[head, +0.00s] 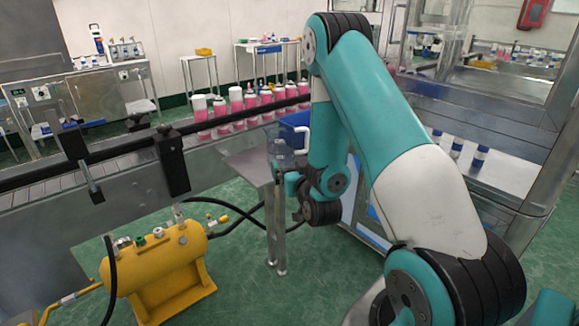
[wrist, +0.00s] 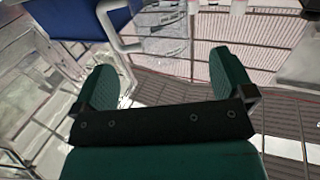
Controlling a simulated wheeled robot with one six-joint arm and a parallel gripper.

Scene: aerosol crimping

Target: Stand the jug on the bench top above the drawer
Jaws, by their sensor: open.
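The clear jug (head: 281,158) with a white handle stands upright near the right end of a small grey metal table (head: 244,166). In the wrist view the jug (wrist: 166,46) is at the top centre, with its handle toward the left. My gripper (wrist: 163,72) is open and empty, its two green fingers spread, and the jug lies ahead of the fingertips, apart from them. In the head view the gripper is small and partly hidden by my wrist, close to the jug. I cannot make out a drawer, or which top lies above one.
A blue bin (head: 291,131) stands right behind the jug. A conveyor with several pink cans (head: 237,105) and a black rail runs behind. A yellow tank (head: 158,268) with hoses stands on the floor at front left. A bench with bottles (head: 478,158) is at right, behind my arm.

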